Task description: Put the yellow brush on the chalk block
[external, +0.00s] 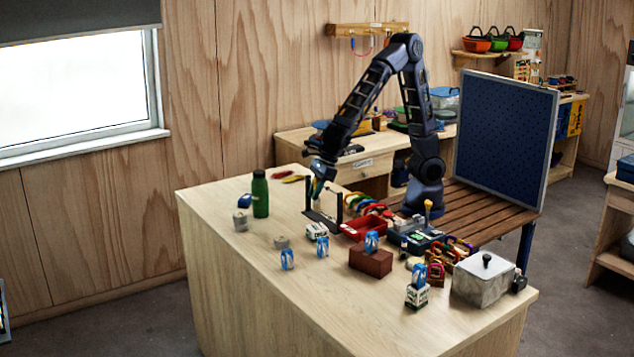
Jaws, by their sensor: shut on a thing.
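My gripper (317,180) is low over the left part of the wooden table, above a dark stand with two upright posts (323,213). It is shut on a small slim thing, partly teal, that hangs below the jaws; it is too small here to tell its kind. An upright thing with a yellow top (428,206) stands near the blue-grey tray by my arm's base; I cannot tell whether it is the yellow brush. A similar block (417,297) at the front carries a blue-and-white item (418,273).
A green bottle (260,194) and small metal pots stand left of the stand. A red tray (364,229), a brown block (371,260), several carabiners and a metal box (483,280) crowd the right.

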